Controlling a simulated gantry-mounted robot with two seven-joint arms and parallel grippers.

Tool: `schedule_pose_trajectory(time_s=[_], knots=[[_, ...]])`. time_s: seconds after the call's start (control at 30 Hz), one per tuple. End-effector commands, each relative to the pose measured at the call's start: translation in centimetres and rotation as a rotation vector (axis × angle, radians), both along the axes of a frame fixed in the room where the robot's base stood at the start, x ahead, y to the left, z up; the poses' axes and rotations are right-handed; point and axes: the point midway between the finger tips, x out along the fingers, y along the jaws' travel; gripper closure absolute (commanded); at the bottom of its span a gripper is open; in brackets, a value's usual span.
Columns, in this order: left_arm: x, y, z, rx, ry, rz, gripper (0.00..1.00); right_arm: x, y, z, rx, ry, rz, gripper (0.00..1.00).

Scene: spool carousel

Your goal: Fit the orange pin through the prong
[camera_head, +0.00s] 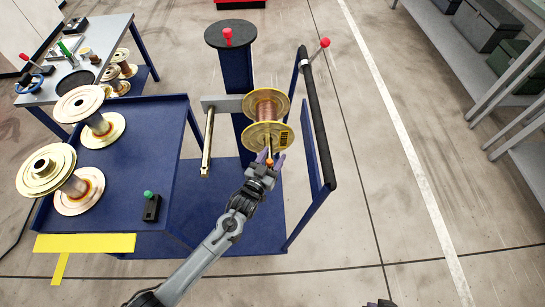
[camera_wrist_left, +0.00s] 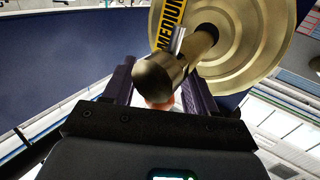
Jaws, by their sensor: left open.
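A brass spool with copper-coloured winding (camera_head: 266,104) sits on a prong of the blue carousel. The bare end of that prong (camera_wrist_left: 165,75) sticks out toward my left gripper, with a yellow "MEDIUM" label beside it. My left gripper (camera_head: 276,160) is open at the prong's end, its two purple fingers on either side. The orange pin (camera_head: 269,162) shows as a small spot between the fingers, and in the left wrist view (camera_wrist_left: 160,102) it is mostly hidden behind the prong end. I cannot tell whether it is in the prong. A tip of my right gripper (camera_head: 380,303) barely shows at the bottom edge.
An empty second prong (camera_head: 207,145) is left of the spool. A black rail with a red knob (camera_head: 325,42) stands close on the right. A blue cart (camera_head: 150,110) with large spools and a green-knobbed black block (camera_head: 151,208) is at left.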

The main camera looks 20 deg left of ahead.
Motion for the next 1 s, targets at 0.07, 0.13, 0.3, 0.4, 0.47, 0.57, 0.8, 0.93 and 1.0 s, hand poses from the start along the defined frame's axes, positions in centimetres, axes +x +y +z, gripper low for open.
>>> schedule_pose_trajectory(time_s=[0.07,0.13,0.3,0.4,0.47,0.57,0.8,0.93,1.0], knots=[[-0.2,0.1,-0.1,0.0,0.003,0.001,0.43,0.0,0.0,0.1,0.0,0.0,0.0,1.0],[-0.6,0.1,-0.1,0.0,0.003,0.0,0.43,0.0,0.0,0.2,0.0,0.0,0.0,1.0],[-2.7,0.3,0.0,0.001,0.005,0.0,0.43,0.0,0.0,0.9,0.0,0.0,0.0,1.0],[-4.4,0.5,0.0,0.002,0.005,0.0,0.43,0.0,0.0,1.3,0.0,0.0,0.0,1.0],[-5.5,0.7,0.0,0.002,0.005,0.0,0.43,0.0,0.0,1.5,0.0,0.0,0.0,1.0],[-7.2,0.8,0.0,0.001,0.003,0.0,0.43,0.0,0.0,1.8,0.0,0.0,0.0,1.0],[-10.0,1.2,0.0,0.0,0.001,0.0,0.43,0.0,0.0,2.3,0.0,0.0,0.0,1.0],[-10.6,1.3,0.1,0.001,-0.001,0.0,0.43,0.0,0.0,2.4,0.0,0.0,0.0,1.0],[-10.7,1.3,0.1,0.001,-0.001,0.0,0.43,0.0,0.0,2.4,0.0,0.0,0.0,1.0]])
